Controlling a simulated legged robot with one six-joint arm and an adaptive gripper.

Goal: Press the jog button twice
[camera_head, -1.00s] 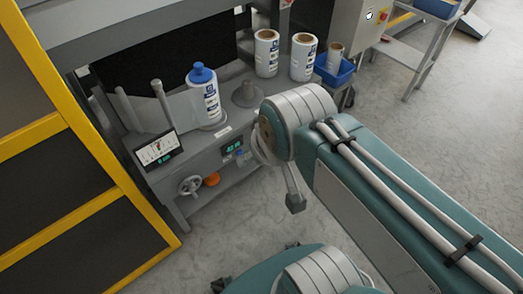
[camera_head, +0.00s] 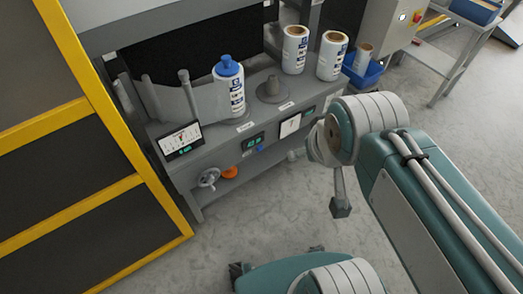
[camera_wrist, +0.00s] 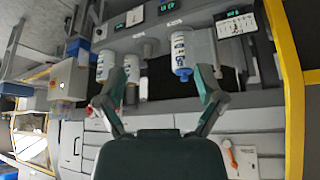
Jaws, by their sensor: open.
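The machine's front face carries a small panel with green digits (camera_head: 252,142), and a small blue spot, possibly a button, shows just below it. A white screen (camera_head: 290,125) and another small green display (camera_head: 309,112) sit to its right. No button can be read as the jog button at this size. In the wrist view, which looks upside down, green displays (camera_wrist: 130,18) show at the top. My gripper (camera_wrist: 158,82) is open and empty, its two fingers spread wide and apart from the machine.
A tilted screen (camera_head: 180,141), a blue-capped roll (camera_head: 229,88) and two more rolls (camera_head: 295,50) stand on the machine's ledge. A handwheel (camera_head: 208,177) and an orange knob (camera_head: 229,171) are below. A yellow-framed guard (camera_head: 75,150) stands left. The floor in front is clear.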

